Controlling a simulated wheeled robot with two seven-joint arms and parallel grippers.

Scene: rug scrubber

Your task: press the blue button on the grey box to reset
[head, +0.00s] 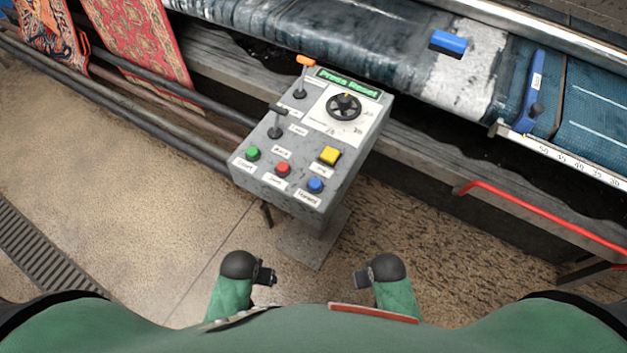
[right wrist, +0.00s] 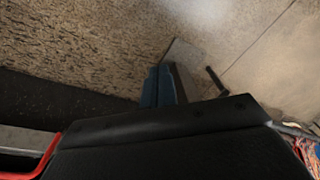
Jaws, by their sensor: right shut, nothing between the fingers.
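The grey box (head: 334,190) stands on a post in the middle of the head view, its sloped panel facing me. The blue button (head: 316,185) is at the panel's lower right corner, right of a red button (head: 283,169) and a green button (head: 252,153). A lit green display (head: 347,82) at the top reads "Press Reset". My left gripper (head: 268,274) is low in front of the box, apart from it; its jaws are too small to read. My right gripper (head: 360,279) is shut and empty, below and right of the blue button, not touching the box.
A yellow button (head: 329,155), a black dial (head: 344,107), an orange-tipped lever (head: 303,76) and a dark lever (head: 276,125) share the panel. Behind it runs a machine bed with a blue block (head: 450,42). A red rail (head: 540,215) is at right. The floor in front is clear.

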